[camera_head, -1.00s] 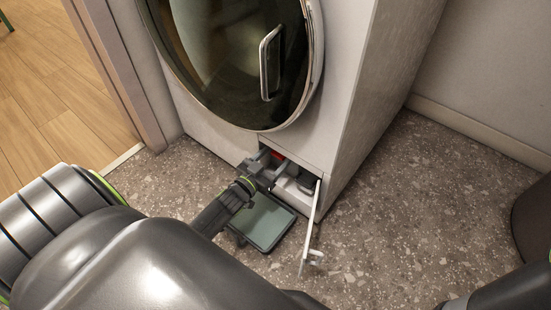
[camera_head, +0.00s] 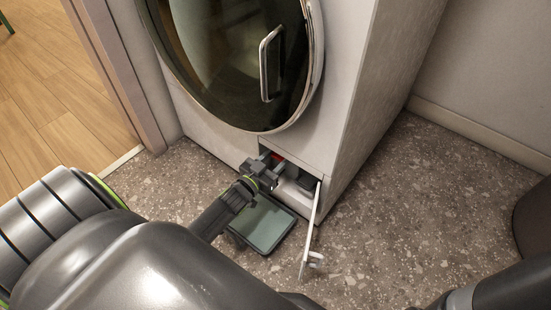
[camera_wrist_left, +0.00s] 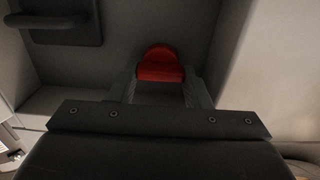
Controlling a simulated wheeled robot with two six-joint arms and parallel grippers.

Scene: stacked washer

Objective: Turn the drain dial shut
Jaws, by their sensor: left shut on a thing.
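The red drain dial (camera_wrist_left: 161,65) sits inside the open compartment at the washer's lower front. In the left wrist view it lies between the two fingers of my left gripper (camera_wrist_left: 160,88), which is shut on it. The dial's lower part is hidden behind the gripper. The fingers of my right gripper are not in view.
The compartment's white flap (camera_head: 312,225) hangs open at its right. A dark handle-like part (camera_wrist_left: 62,22) is beside the dial. A shallow tray (camera_head: 266,226) lies on the speckled floor below. The washer's round door (camera_head: 235,65) is above.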

